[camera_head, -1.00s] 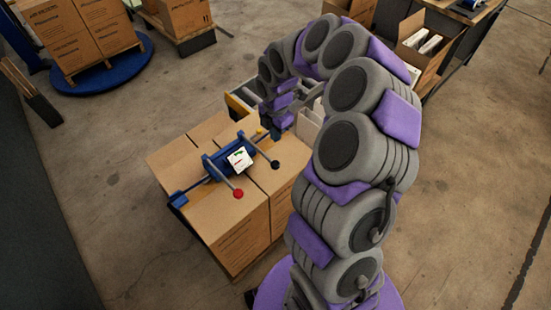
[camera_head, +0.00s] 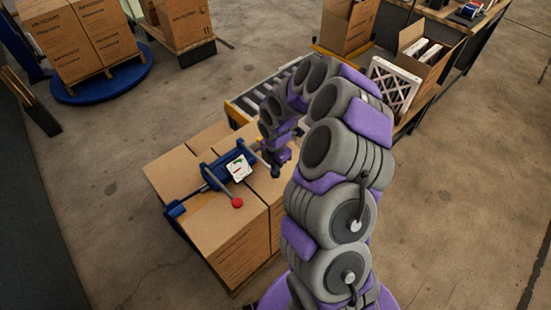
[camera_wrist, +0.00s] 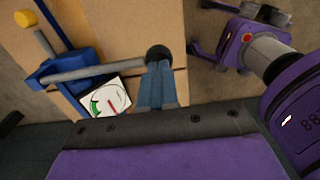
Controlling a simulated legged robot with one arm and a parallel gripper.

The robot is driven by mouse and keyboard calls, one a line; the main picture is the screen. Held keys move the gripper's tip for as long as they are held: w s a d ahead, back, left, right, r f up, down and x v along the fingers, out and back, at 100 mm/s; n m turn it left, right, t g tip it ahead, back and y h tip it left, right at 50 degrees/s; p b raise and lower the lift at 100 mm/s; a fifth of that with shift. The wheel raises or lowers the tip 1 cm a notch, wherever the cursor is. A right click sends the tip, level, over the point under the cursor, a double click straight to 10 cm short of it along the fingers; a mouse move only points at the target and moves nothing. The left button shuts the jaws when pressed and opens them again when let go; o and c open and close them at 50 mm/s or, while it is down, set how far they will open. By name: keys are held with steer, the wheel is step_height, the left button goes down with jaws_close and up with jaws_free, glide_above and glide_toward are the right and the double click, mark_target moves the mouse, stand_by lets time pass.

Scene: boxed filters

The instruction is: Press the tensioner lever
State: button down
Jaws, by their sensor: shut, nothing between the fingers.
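A blue strapping tool (camera_head: 211,178) lies across the tops of the cartons. It carries a white dial (camera_head: 239,167) with a green arc and a red needle, also in the wrist view (camera_wrist: 104,102). One grey lever ends in a red knob (camera_head: 237,202). Another grey lever (camera_wrist: 85,68) ends in a black knob (camera_wrist: 158,54), which shows in the head view (camera_head: 275,172) just below my gripper. My gripper (camera_wrist: 157,68) is shut and empty, its fingertips right at the black knob. I cannot tell if they touch it.
The cartons (camera_head: 240,240) form a stack under the tool. A roller conveyor (camera_head: 262,97) runs behind it. An open box (camera_head: 428,58) and a white-framed filter (camera_head: 394,85) are at the upper right.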

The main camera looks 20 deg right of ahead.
steer(key=shift+f, duration=0.6)
